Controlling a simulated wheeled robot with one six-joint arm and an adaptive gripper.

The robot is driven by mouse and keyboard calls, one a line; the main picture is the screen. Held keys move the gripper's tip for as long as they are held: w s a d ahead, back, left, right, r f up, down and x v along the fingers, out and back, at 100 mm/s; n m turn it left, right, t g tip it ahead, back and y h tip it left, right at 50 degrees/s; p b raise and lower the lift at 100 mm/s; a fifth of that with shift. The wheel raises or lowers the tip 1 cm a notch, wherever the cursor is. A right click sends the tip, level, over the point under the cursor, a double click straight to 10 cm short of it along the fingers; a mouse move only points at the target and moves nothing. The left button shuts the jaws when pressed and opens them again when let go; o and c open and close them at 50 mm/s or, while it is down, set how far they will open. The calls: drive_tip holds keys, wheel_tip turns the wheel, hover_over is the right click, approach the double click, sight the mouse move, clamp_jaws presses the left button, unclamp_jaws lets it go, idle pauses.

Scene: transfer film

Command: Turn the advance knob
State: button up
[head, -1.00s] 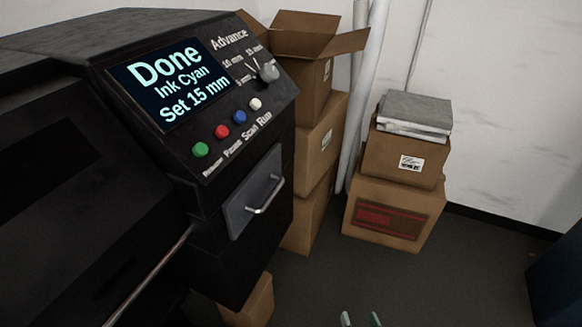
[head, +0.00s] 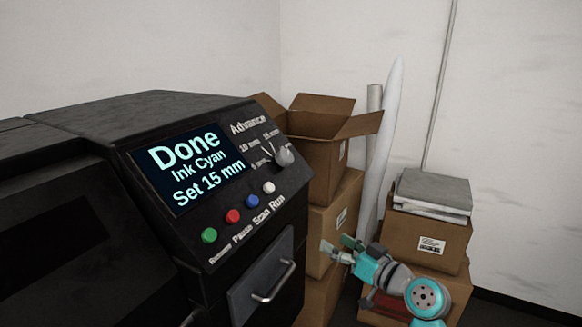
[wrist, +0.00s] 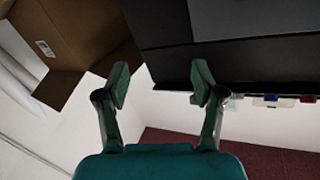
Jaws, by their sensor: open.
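The advance knob (head: 285,157) is a round grey knob at the upper right of the black machine's sloped panel, under the word Advance. Marks around it include 10 mm and 15 mm. The screen (head: 190,167) reads Done, Ink Cyan, Set 15 mm. My gripper (head: 336,247) is at the lower right of the knob, apart from it, in front of the stacked boxes. In the wrist view my gripper (wrist: 160,85) is open and empty, with its two fingers spread below the dark machine body. The knob cannot be made out in the wrist view.
Green, red, blue and white buttons (head: 233,216) run below the screen. A drawer with a metal handle (head: 273,282) is beneath them. An open cardboard box (head: 322,158) tops a stack right of the machine. Boxes with grey slabs (head: 433,188) stand further right by white walls.

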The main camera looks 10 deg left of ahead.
sight(290, 158)
drive_tip(key=w+a+r+n+g+y, duration=0.1)
drive_tip(key=a+r+n+g+y, duration=0.15)
drive_tip(key=r, duration=0.75)
drive_tip(key=w+a+r+n+g+y, duration=0.15)
drive_tip(key=r+n, duration=0.25)
drive_tip(key=r, duration=0.5)
drive_tip(key=shift+h, duration=0.3)
drive_tip(key=x, duration=1)
drive_tip(key=c, duration=1.1)
drive_tip(key=shift+c, duration=0.2)
